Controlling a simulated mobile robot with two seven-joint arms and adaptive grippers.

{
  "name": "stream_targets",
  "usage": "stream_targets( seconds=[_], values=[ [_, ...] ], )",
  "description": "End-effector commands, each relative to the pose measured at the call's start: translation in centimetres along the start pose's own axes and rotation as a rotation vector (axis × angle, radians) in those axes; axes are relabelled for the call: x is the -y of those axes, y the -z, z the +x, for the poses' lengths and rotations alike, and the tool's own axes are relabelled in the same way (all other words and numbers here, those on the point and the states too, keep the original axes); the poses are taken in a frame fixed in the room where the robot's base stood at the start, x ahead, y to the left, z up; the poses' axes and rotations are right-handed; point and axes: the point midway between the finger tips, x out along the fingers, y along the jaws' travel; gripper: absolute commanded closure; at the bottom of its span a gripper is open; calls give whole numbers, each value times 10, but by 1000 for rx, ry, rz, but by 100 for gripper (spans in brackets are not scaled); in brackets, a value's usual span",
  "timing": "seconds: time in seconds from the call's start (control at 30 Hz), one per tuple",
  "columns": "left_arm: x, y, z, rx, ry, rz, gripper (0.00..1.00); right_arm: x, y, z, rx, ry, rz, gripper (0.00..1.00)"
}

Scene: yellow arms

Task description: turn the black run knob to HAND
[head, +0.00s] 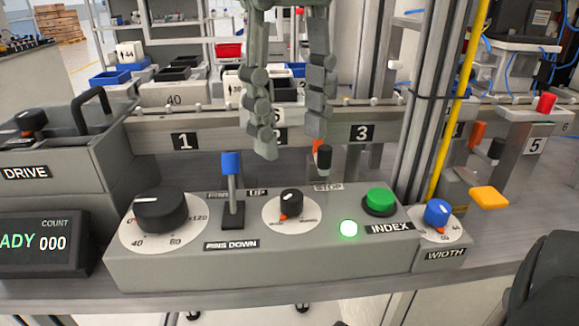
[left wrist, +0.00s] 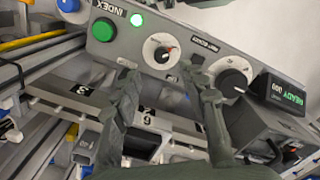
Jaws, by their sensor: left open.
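The black run knob (head: 291,203) is a small black knob on a round white dial in the middle of the grey control box (head: 270,268). An orange mark shows at its lower left; the dial lettering is too small to read. The knob also shows in the left wrist view (left wrist: 162,55). My left gripper (head: 291,146) hangs above and behind the knob, fingers spread and empty, apart from it. In the left wrist view its two fingers (left wrist: 170,86) stand either side of the knob's line, short of it. My right gripper is not in view.
A blue-tipped lever (head: 231,165) stands left of the dial, beside a large black knob (head: 161,210). A green button (head: 379,200) and a lit green lamp (head: 349,228) lie right. A black-tipped orange part (head: 322,157) stands behind the box, near my right-hand finger.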

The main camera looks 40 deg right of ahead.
Motion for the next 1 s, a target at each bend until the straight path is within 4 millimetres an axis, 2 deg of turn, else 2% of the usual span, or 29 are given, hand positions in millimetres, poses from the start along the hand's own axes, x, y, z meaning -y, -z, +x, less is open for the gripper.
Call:
stream_targets(
  seconds=[0.23,0.5,0.67,0.9,1.0],
  values=[
    [2,-2,32,-18,25,14,57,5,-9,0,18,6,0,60],
    [2,-1,69,-16,21,11,57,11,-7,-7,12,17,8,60],
    [2,-1,78,-16,19,12,57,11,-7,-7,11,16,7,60],
    [2,-1,78,-16,19,11,57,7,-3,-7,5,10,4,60],
    [2,-1,78,-16,19,11,70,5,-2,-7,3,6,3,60]
  ],
)
